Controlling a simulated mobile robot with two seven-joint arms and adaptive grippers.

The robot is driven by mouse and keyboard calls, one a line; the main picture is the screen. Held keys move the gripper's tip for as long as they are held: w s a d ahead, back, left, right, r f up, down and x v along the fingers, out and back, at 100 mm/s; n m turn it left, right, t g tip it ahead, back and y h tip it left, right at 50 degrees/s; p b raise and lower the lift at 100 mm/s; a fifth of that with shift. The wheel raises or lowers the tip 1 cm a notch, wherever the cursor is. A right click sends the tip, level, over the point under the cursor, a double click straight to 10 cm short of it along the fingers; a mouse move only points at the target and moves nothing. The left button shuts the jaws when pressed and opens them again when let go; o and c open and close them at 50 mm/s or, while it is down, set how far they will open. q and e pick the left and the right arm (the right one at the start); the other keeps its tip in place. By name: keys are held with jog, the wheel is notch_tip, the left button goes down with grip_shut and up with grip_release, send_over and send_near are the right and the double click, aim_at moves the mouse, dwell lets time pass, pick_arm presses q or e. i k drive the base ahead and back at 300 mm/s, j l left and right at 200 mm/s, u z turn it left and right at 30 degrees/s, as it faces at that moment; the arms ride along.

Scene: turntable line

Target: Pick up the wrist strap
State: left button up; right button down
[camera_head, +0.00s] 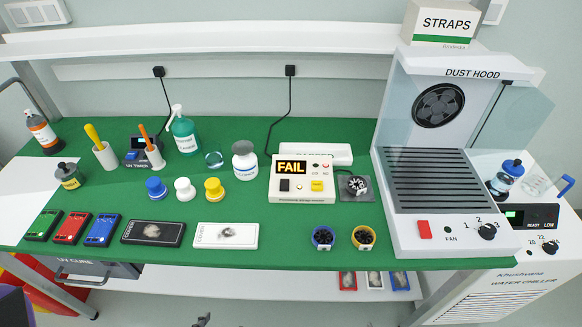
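No single item is clearly marked as the wrist strap. A small dark coiled item (357,185) with white parts lies on the green mat, right of a white tester (298,184) whose display reads FAIL. Two round items with dark, coil-like centres, one with a blue rim (323,238) and one with a yellow rim (364,238), sit near the front edge. A white box labelled STRAPS (440,22) stands on the upper shelf; its contents are hidden. A dark tip, apparently my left gripper (202,320), barely shows at the bottom edge, away from these items. My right gripper is out of view.
The dust hood (435,215) stands at the right end of the green-topped bench (290,255). Bottles, tool cups, coloured caps and flat devices fill the left and middle. Black cables hang behind. A water chiller (510,285) stands at right. Bare mat lies right of the white flat device (225,236).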

aim_at(358, 188)
jog(key=k+l+z, duration=0.15)
jog(key=l+z, duration=0.15)
jog(key=z, duration=0.2)
jog(key=k+l+z, duration=0.1)
jog(key=l+z, duration=0.2)
jog(key=z, duration=0.2)
